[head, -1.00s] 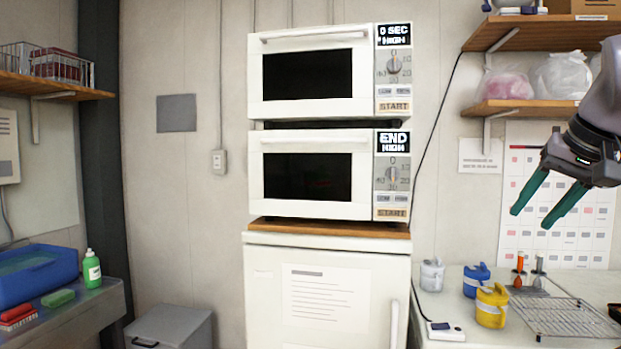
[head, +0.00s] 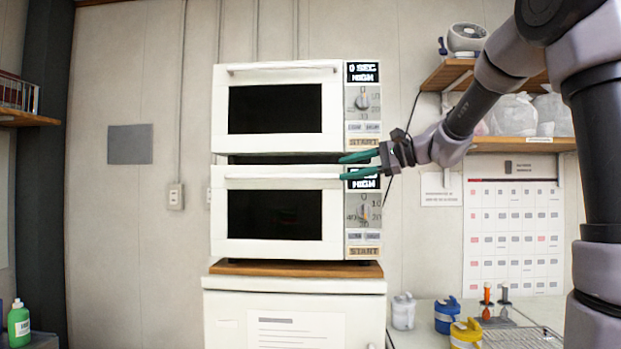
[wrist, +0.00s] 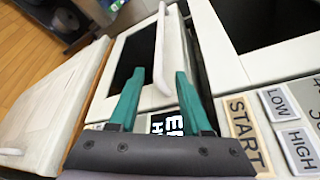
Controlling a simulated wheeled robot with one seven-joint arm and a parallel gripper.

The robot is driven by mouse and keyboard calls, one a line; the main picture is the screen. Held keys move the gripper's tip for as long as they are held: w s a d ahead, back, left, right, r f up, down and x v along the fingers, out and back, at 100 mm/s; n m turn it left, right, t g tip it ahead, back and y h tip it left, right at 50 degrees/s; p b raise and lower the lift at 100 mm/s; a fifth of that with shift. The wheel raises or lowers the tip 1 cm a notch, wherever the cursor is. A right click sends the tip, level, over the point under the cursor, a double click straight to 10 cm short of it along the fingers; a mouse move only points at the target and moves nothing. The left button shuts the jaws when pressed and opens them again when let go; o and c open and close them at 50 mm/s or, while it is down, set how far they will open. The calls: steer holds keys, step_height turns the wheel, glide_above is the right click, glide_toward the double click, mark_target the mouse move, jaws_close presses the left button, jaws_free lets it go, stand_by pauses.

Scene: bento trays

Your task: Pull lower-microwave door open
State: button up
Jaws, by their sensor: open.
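The lower microwave (head: 217,215) is white with a dark window, and its door looks closed. A white bar handle (head: 270,176) runs along the top of its door. My gripper (head: 342,167) is open, with green fingers at the right end of this handle, level with the top of the display panel. In the wrist view the handle (wrist: 161,50) extends away from between the two fingers (wrist: 160,72). I cannot tell whether the fingers touch it. My fingers partly cover the lower display, which shows "END HIGH" in part.
The upper microwave (head: 220,100) sits just above, its START button (wrist: 243,117) close to my gripper in the wrist view. A white cabinet (head: 295,300) with a wooden board (head: 295,268) stands below. Shelves and a bench with jars (head: 448,315) are at right. The space in front of the door is free.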

mark_target(322, 175)
steer(key=x, duration=1)
steer(key=shift+f, duration=0.1)
jaws_close()
stand_by(1.1)
